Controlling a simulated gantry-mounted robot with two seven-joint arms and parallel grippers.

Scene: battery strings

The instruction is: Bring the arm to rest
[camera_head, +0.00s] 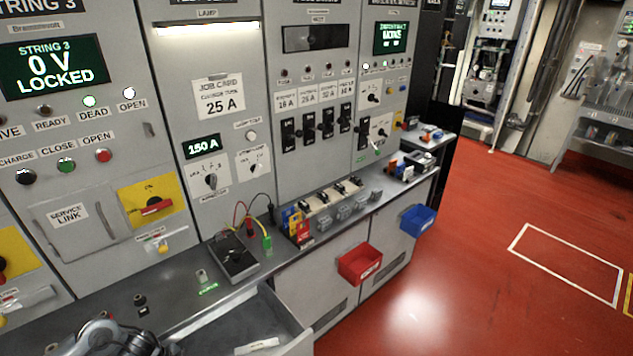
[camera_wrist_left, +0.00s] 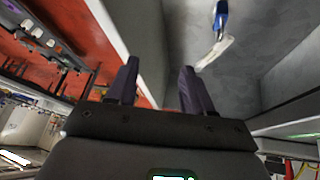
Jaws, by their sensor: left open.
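My left arm (camera_head: 105,340) shows at the bottom left of the head view, low in front of the bench; its fingertips cannot be made out there. In the left wrist view my left gripper (camera_wrist_left: 158,82) is open, its two dark fingers apart with nothing between them. My right arm and gripper are in neither view.
An open drawer (camera_head: 285,318) juts out at the bottom, right of my arm. A handheld meter (camera_head: 235,258) with leads lies on the bench below the grey cabinets. A red bin (camera_head: 360,264) and a blue bin (camera_head: 418,220) hang on the bench front. Red floor at right is clear.

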